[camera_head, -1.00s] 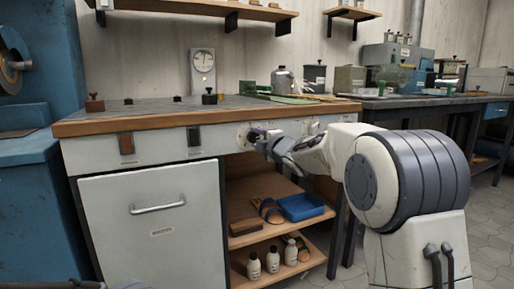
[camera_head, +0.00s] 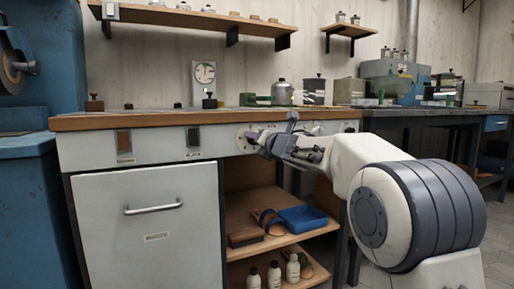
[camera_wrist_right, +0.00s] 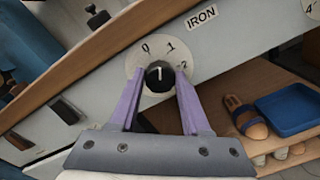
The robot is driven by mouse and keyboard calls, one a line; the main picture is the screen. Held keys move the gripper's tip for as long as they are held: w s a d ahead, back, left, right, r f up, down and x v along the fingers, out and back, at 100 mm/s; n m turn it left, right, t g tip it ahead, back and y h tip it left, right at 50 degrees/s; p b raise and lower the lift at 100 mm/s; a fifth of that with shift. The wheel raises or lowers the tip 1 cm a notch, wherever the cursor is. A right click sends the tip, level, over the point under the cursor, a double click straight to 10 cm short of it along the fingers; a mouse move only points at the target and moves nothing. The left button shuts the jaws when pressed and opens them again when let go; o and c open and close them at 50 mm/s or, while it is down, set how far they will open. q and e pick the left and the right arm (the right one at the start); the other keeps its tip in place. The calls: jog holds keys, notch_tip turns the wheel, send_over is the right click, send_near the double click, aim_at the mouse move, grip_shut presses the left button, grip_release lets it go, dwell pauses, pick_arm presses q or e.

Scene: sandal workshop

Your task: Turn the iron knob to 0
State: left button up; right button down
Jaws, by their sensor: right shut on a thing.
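The iron knob (camera_wrist_right: 159,75) is black with a white pointer line, on a round pale dial plate (camera_wrist_right: 134,68) marked 0, 1 and 2. In the wrist view its line points up, between the 0 and the 1. The IRON label (camera_wrist_right: 201,17) is on the panel beside it. My right gripper (camera_wrist_right: 158,88) is shut on the knob, one purple finger on each side. In the head view the gripper (camera_head: 262,140) is at the bench's front panel; the dial plate (camera_head: 242,136) shows beside it and the knob is mostly hidden. My left gripper is out of view.
Two dark switches (camera_head: 124,142) and (camera_head: 193,136) sit on the panel left of the dial. Above is the worktop edge (camera_head: 150,121); below are a shelf with a blue tray (camera_head: 303,217) and a cabinet door handle (camera_head: 153,208). A gauge (camera_head: 204,74) stands at the back.

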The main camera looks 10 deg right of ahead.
jog(key=n+b, duration=0.2)
jog(key=n, duration=0.3)
jog(key=shift+f, duration=0.15)
dwell(0.3)
jog(key=shift+c, duration=1.8)
grip_release()
jog(key=b+v, duration=0.1)
jog(key=v, duration=0.9)
jog(key=shift+s, duration=0.25)
